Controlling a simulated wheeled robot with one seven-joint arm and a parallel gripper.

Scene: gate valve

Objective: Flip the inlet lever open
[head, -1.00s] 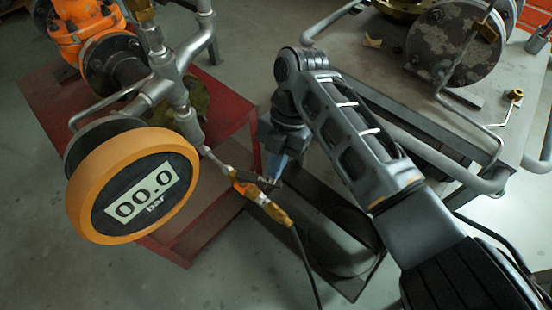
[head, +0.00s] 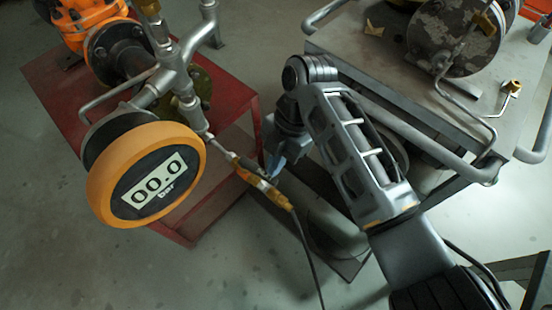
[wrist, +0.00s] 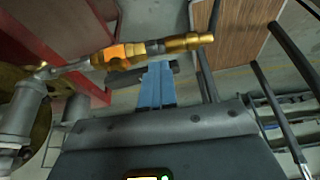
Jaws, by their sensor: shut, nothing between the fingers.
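The inlet line has a slim orange and brass valve body (head: 250,172), joined by a thin pipe to the grey pipework beside the gauge and with a dark hose at its lower end. In the wrist view the orange and brass valve (wrist: 120,56) runs across the upper part of the picture. Its lever cannot be clearly told apart; a dark strip shows close to the fingertips. My gripper (head: 273,173) is shut and empty, right beside the valve. Its blue fingers (wrist: 155,72) reach up to the valve's lower edge in the wrist view; whether they touch is unclear.
A grey trolley (head: 400,75) with handrails and a flanged part (head: 452,38) stands at right, close to my arm. Bare floor shows at lower left.

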